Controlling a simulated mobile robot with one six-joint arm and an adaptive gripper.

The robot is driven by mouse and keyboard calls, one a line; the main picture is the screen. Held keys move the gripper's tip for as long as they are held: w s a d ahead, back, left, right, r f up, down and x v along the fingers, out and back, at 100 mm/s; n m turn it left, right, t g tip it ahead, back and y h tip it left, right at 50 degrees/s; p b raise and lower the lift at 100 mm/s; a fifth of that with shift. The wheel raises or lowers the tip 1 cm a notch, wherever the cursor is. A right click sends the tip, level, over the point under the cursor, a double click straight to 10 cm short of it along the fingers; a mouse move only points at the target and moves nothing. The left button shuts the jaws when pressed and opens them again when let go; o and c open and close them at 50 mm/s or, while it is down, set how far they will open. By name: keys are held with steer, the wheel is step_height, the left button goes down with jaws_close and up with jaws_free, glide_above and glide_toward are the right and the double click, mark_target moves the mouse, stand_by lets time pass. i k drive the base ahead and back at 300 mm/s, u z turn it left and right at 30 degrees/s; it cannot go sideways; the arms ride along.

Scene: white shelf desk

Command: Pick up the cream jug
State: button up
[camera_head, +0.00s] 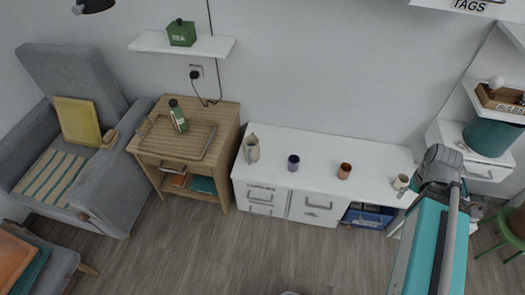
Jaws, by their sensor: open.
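The cream jug (251,148) stands upright at the left end of the long white desk top (325,150). It is a tall pale jug with a spout at the top and a handle on its left side. Nothing covers it. My arm comes up from the lower right, with its grey joint over the right end of the desk, well away from the jug. My gripper's fingers cannot be made out in this view.
A purple cup (293,162), a copper-brown cup (344,171) and a cream mug (401,182) stand along the desk right of the jug. A wooden cabinet (225,120) with a tray and green bottle (178,116) stands left. Open floor lies in front.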

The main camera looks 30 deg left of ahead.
mark_target(251, 142)
steer(key=z, duration=0.5)
steer(key=k, duration=0.95)
steer(key=u, duration=1.15)
steer(key=i, duration=0.85)
steer(key=u, duration=0.05)
